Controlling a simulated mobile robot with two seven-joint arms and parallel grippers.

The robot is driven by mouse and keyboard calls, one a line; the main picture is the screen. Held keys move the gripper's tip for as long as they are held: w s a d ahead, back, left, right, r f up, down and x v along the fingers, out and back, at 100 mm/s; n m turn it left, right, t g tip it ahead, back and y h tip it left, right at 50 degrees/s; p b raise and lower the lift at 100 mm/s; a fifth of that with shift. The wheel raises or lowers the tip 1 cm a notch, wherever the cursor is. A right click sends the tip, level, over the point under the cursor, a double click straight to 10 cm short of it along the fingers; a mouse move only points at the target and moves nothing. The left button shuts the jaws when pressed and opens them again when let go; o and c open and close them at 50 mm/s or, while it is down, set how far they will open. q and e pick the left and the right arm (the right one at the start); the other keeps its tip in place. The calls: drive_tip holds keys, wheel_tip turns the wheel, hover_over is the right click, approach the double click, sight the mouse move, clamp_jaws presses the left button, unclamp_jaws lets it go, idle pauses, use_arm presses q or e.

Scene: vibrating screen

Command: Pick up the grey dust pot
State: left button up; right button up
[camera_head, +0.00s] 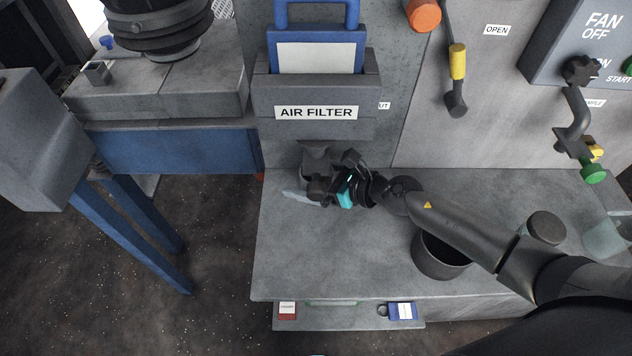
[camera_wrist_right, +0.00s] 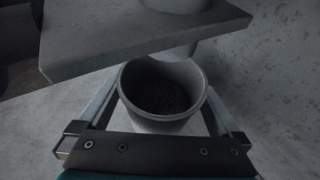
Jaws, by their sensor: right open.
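The grey dust pot (camera_wrist_right: 193,116) is round, open at the top, with dark matter inside. In the right wrist view it stands upright between the two fingers of my right gripper (camera_wrist_right: 163,100), which is open around it; I cannot tell whether either finger touches it. In the head view the pot (camera_head: 316,160) is under the air filter housing, partly hidden by my right gripper (camera_head: 318,186). My left gripper is not in view.
The grey air filter housing (camera_head: 260,97) overhangs the pot; a grey slab (camera_wrist_right: 140,48) is close above it in the wrist view. The bench front (camera_head: 310,270) is clear.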

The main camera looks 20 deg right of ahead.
drive_tip(key=shift+w+a, duration=0.1)
drive_tip(key=shift+a, duration=0.05)
drive_tip(key=c, duration=1.3)
